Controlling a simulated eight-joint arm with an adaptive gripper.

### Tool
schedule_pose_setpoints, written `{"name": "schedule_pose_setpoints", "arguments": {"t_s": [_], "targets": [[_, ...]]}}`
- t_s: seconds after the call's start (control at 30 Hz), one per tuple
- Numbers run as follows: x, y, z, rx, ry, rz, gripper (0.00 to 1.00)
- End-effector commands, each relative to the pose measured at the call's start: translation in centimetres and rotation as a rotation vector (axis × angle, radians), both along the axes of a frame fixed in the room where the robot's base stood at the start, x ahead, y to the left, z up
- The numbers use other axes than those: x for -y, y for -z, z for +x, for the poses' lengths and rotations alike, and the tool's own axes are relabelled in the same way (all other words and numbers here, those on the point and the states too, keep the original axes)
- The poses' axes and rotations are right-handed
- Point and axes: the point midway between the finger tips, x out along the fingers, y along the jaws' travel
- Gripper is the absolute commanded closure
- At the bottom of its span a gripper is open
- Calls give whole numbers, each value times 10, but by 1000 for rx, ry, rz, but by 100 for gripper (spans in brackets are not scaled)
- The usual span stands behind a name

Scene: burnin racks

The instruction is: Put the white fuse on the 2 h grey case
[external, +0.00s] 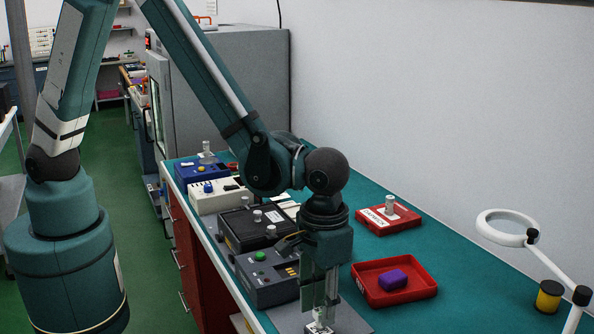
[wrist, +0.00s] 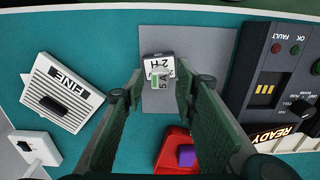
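The small case marked 2 H (wrist: 160,62) has a white labelled top and dark grey edges. It stands on a grey mat (wrist: 205,45) in the wrist view. A small white piece with a green mark (wrist: 157,78), which looks like the white fuse, is over the case's label. My gripper (wrist: 160,73) points down with its fingers apart on either side of the case and the small piece, with gaps showing. In the external view my gripper (external: 320,306) is low at the near end of the bench, over a small white-labelled thing (external: 318,327).
A grey tester with a green button (external: 268,275) stands close left of my gripper. A red tray (external: 385,298) with a purple block (external: 392,279) lies to the right. A red box (external: 376,222) is farther back. A white magnifier (external: 505,230) stands at far right.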

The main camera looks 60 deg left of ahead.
Motion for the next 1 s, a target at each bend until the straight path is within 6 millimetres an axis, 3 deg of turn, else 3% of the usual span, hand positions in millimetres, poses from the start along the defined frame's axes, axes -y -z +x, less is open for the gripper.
{"name": "schedule_pose_setpoints", "arguments": {"t_s": [0.6,1.0], "targets": [[0,-77,0,0,0,0,71],[0,-96,0,0,0,0,71]]}}
